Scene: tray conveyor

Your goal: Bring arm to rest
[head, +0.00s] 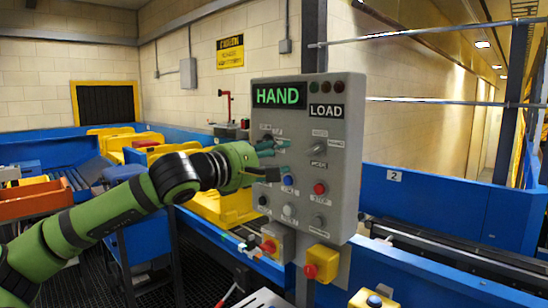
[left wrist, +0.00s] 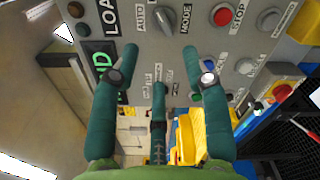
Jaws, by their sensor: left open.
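My left arm comes in from the left in the head view. Its green gripper (head: 266,160) is open, with its fingers pointing at the left part of a grey control panel (head: 341,215). In the left wrist view the open fingers (left wrist: 168,62) spread in front of the panel's labels and knobs, with nothing seen held between them. I cannot tell whether a fingertip touches the panel. The panel has a lit green HAND sign (head: 279,96), a LOAD label (head: 327,111), a MODE knob (head: 319,149) and a red STOP button (head: 320,188). The gripper hides some controls.
Below the panel are a yellow box with a red button (head: 322,262) and a grey box with a red button (head: 273,241). Yellow trays (head: 222,207) and an orange bin (head: 36,199) stand behind my arm. Blue conveyor sides (head: 440,205) run to the right.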

